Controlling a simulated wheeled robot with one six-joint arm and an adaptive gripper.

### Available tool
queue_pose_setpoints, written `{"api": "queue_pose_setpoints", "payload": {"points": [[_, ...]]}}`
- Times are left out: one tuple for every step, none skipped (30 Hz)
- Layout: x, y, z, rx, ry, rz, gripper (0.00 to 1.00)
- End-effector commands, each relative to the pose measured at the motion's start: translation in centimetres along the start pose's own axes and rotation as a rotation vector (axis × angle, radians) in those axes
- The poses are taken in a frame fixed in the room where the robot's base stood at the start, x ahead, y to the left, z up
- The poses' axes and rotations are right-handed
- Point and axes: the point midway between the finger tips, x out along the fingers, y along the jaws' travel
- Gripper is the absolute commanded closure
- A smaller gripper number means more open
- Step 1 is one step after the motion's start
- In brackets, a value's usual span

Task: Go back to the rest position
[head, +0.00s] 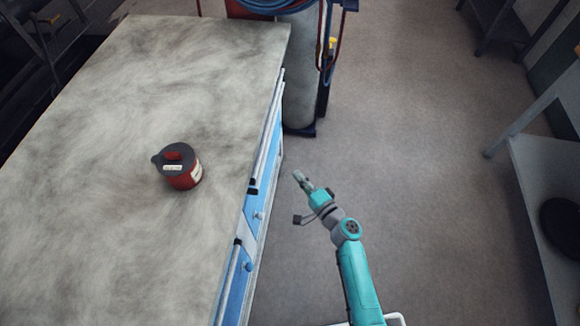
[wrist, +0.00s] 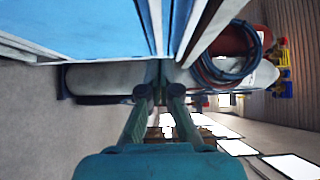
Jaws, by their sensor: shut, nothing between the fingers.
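My gripper (head: 300,177) is in the head view, at the end of my teal arm, just right of the workbench and over the floor. In the wrist view its two fingers (wrist: 158,92) come together at the tips, with nothing between them. It touches nothing that I can see. The wrist view looks past the fingers toward a blue cabinet side (wrist: 80,28) and grey cylinders.
A red and dark grey pot-like container (head: 180,168) stands on the grey workbench (head: 95,110). Gas cylinders (head: 299,80) with hoses stand beyond the bench's far right corner. A shelf (head: 545,185) holds a dark round thing at the right. Floor between is clear.

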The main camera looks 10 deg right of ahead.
Motion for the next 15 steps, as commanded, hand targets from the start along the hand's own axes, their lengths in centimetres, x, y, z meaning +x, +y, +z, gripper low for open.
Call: {"api": "queue_pose_setpoints", "payload": {"points": [[-0.7, 0.1, -0.1, 0.0, 0.002, 0.001, 1.0], [-0.9, 0.1, -0.1, 0.0, 0.002, 0.001, 1.0], [-1.2, 0.0, -0.1, 0.001, 0.002, 0.0, 1.0], [-1.4, 0.0, -0.1, 0.0, 0.002, 0.0, 1.0], [-1.6, 0.0, -0.1, 0.001, 0.002, 0.0, 1.0], [-1.7, 0.0, -0.1, 0.001, 0.001, 0.0, 1.0], [-1.8, 0.0, -0.1, 0.001, 0.001, 0.0, 1.0], [-1.8, 0.0, -0.1, 0.001, 0.001, 0.0, 1.0], [-1.8, 0.0, -0.1, 0.001, 0.001, 0.0, 1.0], [-1.9, 0.0, -0.1, 0.001, 0.001, 0.0, 1.0], [-1.9, 0.0, 0.0, 0.001, 0.001, 0.0, 1.0], [-1.8, 0.0, 0.0, 0.001, 0.001, 0.0, 1.0], [-1.8, 0.0, 0.0, 0.001, 0.001, 0.0, 1.0], [-1.9, 0.0, 0.0, 0.0, 0.001, 0.001, 1.0], [-2.0, 0.1, 0.1, -0.002, 0.002, 0.005, 1.0]]}}
